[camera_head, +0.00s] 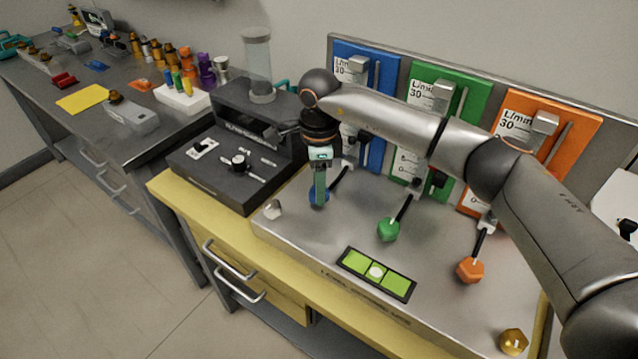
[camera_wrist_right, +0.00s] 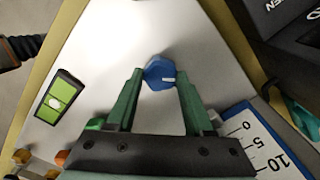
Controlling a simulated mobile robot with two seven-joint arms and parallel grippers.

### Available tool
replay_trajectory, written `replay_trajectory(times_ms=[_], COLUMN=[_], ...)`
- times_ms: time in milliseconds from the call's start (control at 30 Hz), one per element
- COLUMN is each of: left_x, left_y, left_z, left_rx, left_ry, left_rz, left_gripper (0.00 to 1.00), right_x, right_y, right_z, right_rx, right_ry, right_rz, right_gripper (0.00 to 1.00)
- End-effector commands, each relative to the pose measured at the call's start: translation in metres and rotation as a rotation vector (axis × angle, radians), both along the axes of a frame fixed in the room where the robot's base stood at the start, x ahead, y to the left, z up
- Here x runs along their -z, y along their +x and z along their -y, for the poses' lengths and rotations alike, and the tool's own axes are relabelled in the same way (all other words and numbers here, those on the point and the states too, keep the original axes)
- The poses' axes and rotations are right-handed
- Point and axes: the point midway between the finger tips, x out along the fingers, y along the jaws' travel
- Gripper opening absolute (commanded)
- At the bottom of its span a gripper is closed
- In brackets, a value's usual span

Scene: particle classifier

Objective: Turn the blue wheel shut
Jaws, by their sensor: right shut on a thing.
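The blue wheel (camera_head: 319,194) sits on the metal panel in front of the blue flow meter (camera_head: 376,148), half hidden behind my right gripper in the head view. In the right wrist view the blue wheel (camera_wrist_right: 159,72) lies between the two green fingertips, with a white mark on its face. My right gripper (camera_head: 320,190) points down at the wheel and is shut on it; its fingers also show in the right wrist view (camera_wrist_right: 158,80).
A green wheel (camera_head: 388,229) and an orange wheel (camera_head: 470,270) stand to the right on the panel (camera_head: 310,232). A spirit level (camera_head: 376,273) lies in front. A black device (camera_head: 236,165) stands close on the left. My right arm crosses before the green and orange meters.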

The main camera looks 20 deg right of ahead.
Motion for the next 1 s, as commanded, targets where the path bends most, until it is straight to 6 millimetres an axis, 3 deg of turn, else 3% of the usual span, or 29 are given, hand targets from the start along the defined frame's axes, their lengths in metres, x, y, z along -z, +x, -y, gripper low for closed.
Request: replay_trajectory(times_ms=[500, 1000], left_x=[-0.0003, -0.0006], left_y=[-0.0001, -0.0002], left_z=[-0.0017, -0.0039], left_rx=[-0.002, -0.005], left_ry=[0.002, 0.006], left_rz=[0.000, 0.001], left_gripper=[0.50, 0.50], right_x=[-0.0011, -0.0007], right_y=[0.0004, 0.0003], right_z=[0.0006, 0.0005], right_rx=[0.448, 0.635], right_ry=[-0.001, 0.000], right_rz=[0.001, 0.001], right_gripper=[0.00, 0.00])
